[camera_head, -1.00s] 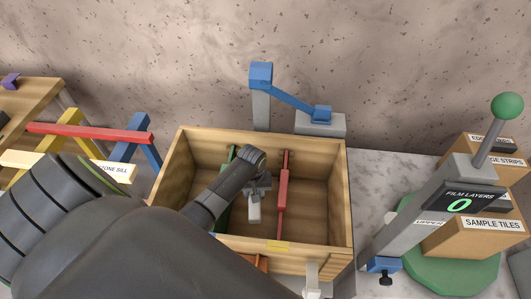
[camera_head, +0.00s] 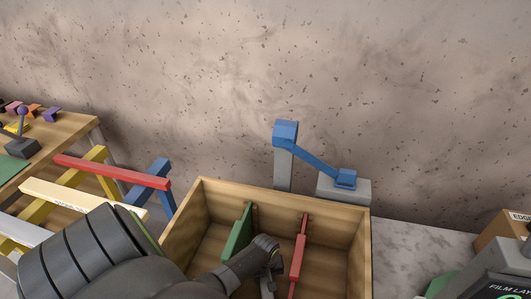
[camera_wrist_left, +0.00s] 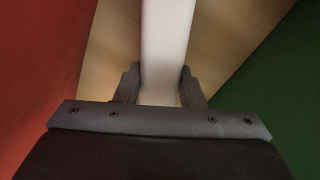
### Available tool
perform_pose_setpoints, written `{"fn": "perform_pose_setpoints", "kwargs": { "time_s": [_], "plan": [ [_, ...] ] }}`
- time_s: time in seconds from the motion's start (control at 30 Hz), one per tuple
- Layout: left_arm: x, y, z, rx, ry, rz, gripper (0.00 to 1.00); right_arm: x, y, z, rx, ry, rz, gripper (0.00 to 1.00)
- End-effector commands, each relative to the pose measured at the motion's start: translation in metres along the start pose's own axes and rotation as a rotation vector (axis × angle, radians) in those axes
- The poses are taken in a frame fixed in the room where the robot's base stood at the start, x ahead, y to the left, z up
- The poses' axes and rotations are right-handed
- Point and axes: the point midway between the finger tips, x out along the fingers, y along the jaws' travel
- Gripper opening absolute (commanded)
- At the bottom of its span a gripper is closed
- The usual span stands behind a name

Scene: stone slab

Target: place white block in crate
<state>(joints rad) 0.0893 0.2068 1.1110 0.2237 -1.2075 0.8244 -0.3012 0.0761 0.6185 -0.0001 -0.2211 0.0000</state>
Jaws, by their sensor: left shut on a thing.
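The white block (camera_wrist_left: 167,38) shows in the left wrist view as a long pale bar between the two fingers of my left gripper (camera_wrist_left: 161,88). The gripper is shut on it. In the head view my left gripper (camera_head: 270,274) is over the inside of the wooden crate (camera_head: 358,245), between a green piece and a red piece. Most of the block is hidden or cut off there by the bottom edge, so I cannot tell whether it touches the crate floor. My right gripper is not in view.
The green piece (camera_head: 238,235) and red piece (camera_head: 298,252) stand in the crate on either side of my gripper. A blue-armed stand (camera_head: 285,135) rises behind the crate. Coloured bars on trestles (camera_head: 112,172) are at left. A lever device (camera_head: 495,278) is at lower right.

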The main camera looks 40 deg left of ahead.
Motion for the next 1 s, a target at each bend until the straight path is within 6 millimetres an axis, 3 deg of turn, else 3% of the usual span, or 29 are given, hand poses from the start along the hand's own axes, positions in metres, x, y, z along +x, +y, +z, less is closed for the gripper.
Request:
{"fn": "perform_pose_setpoints", "kwargs": {
  "time_s": [0.13, 0.57, 0.6, 0.73, 1.0],
  "plan": [
    [0.015, 0.001, -0.001, 0.001, 0.0, 0.0, 0.14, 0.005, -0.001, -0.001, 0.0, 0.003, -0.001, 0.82],
    [0.021, 0.001, 0.0, 0.001, 0.001, 0.001, 0.14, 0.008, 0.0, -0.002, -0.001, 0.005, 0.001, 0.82],
    [0.02, 0.001, 0.0, 0.002, 0.001, 0.001, 0.41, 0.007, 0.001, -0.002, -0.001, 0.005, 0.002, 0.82],
    [0.019, 0.001, 0.0, 0.001, 0.001, 0.001, 0.57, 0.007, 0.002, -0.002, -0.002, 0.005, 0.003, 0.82],
    [0.019, 0.0, 0.0, 0.001, 0.001, 0.001, 0.57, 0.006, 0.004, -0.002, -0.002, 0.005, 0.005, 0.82]
  ]
}}
